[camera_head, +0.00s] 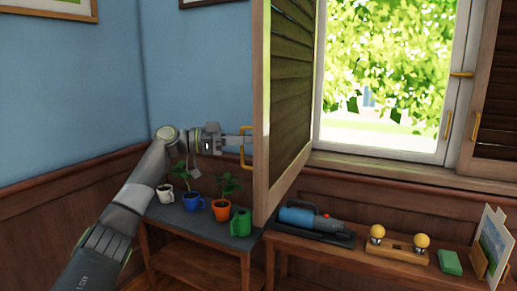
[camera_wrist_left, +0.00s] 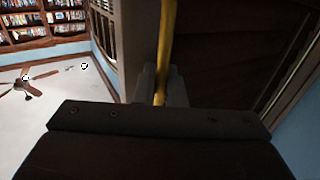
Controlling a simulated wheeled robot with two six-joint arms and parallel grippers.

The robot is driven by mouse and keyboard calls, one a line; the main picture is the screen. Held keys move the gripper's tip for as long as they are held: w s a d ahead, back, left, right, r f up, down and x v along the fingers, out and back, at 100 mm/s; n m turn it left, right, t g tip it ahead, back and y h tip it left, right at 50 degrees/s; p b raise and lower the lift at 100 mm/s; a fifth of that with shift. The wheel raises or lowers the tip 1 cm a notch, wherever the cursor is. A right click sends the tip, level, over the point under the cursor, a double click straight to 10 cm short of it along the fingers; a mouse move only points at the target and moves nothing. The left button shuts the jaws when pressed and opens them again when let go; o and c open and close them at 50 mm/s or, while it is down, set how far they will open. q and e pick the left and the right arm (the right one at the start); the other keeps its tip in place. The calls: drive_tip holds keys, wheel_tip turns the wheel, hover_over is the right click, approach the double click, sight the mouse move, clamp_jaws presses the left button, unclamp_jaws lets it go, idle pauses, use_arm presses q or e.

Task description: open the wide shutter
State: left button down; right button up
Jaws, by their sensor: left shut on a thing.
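The wide wooden shutter (camera_head: 290,90) with dark slats stands swung out from the window, seen at a steep angle in the head view. Its yellow handle (camera_head: 246,147) is on the left-facing side, and it also shows as a yellow bar in the left wrist view (camera_wrist_left: 167,50). My left gripper (camera_head: 243,143) comes in from the left and is shut on this handle. In the wrist view its fingers (camera_wrist_left: 160,88) sit on either side of the bar. My right gripper is in neither view.
Below the shutter, a dark shelf (camera_head: 202,226) holds potted plants and mugs. A bench (camera_head: 345,254) to its right carries a blue tool (camera_head: 310,219), yellow balls on a wooden stand (camera_head: 398,250), a green block (camera_head: 450,262) and a picture. Another shutter (camera_head: 492,115) is right of the window.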

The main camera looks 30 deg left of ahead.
use_arm(q)
drive_tip(key=a+b, duration=0.1)
drive_tip(key=a, duration=0.5)
drive_tip(key=shift+s+f, duration=0.15)
drive_tip(key=shift+s, duration=0.05)
drive_tip(key=shift+a, duration=0.1)
drive_tip(key=c, duration=1.6)
unclamp_jaws()
drive_tip(key=shift+a, duration=0.1)
drive_tip(key=shift+c, duration=0.2)
drive_tip(key=shift+s, duration=0.1)
drive_tip(key=b+v, duration=0.2)
drive_tip(key=v, duration=1.5)
drive_tip(key=shift+s, duration=0.2)
